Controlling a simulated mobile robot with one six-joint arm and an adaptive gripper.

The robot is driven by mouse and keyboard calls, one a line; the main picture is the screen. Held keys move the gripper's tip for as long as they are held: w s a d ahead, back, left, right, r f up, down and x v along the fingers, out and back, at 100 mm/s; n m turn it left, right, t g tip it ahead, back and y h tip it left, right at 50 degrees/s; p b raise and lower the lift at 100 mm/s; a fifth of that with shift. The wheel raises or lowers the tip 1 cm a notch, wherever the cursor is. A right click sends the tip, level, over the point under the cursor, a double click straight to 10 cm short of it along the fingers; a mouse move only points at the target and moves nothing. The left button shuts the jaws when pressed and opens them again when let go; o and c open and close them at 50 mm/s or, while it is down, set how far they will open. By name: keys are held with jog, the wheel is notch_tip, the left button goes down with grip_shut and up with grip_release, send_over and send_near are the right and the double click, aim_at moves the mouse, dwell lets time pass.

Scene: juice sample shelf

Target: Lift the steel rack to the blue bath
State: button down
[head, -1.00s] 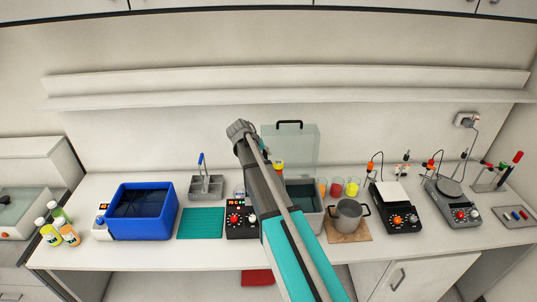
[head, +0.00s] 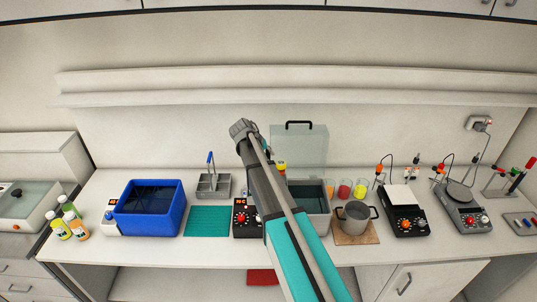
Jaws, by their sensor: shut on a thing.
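The steel rack (head: 209,194), a grey compartmented carrier with an upright blue handle, stands on the bench behind the teal mat. The blue bath (head: 150,227) is to its left, an open box with dark liquid inside. My arm rises from the bottom of the head view to a grey joint, right of the rack. My gripper is hidden behind my own arm, so its fingers and anything in them cannot be seen.
The teal mat (head: 207,221) lies between the blue bath and a black control box (head: 241,220). A grey bath with a raised clear lid (head: 305,150) stands behind my arm. A steel pot (head: 354,217) is right of it. Several bottles (head: 69,221) stand at the far left.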

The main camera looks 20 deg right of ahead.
jog(key=w+a, duration=0.3)
jog(key=a, duration=1)
jog(key=shift+w, duration=0.4)
dwell(1.0)
jog(key=shift+a, duration=0.2)
jog(key=w+a, duration=0.3)
jog(key=a, duration=1)
jog(key=shift+w, duration=0.4)
dwell(1.3)
jog(key=shift+a, duration=0.2)
